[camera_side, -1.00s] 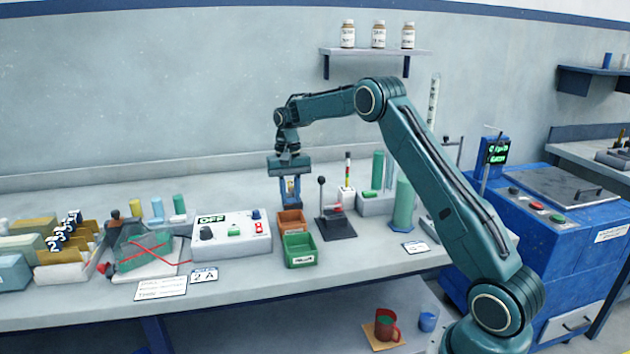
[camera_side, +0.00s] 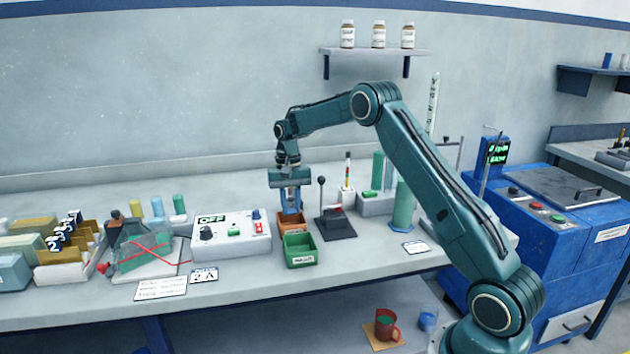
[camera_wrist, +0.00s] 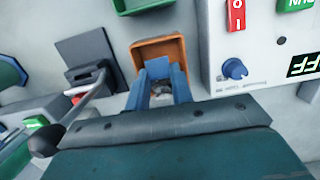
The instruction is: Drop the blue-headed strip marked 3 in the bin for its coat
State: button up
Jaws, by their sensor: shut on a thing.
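My gripper (camera_side: 291,207) points down over the orange bin (camera_side: 296,228) at the back, its fingertips at about rim height. In the wrist view my blue fingers (camera_wrist: 160,80) reach over the orange bin (camera_wrist: 142,45), close together on a small piece. A blue patch (camera_wrist: 158,68) shows between the fingers, likely the head of the blue-headed strip. Its mark cannot be read, and most of the strip is hidden. The green bin (camera_side: 300,252) stands in front of the orange one, its label too small to read; it also shows in the wrist view (camera_wrist: 142,5).
A white control box (camera_side: 231,238) reading OFF stands just left of the bins. A dark lever stand (camera_side: 336,224) is close on the right. A rack of blue-numbered cards (camera_side: 65,250) is at the far left. The bench front is mostly clear.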

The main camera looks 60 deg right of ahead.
jog(key=o, duration=1)
jog(key=shift+o, duration=0.2)
jog(key=shift+r, duration=0.1)
jog(key=shift+w+d+r, duration=0.15)
jog(key=shift+r, duration=1.6)
jog(key=shift+w+d+r, duration=0.15)
jog(key=shift+r, duration=1.75)
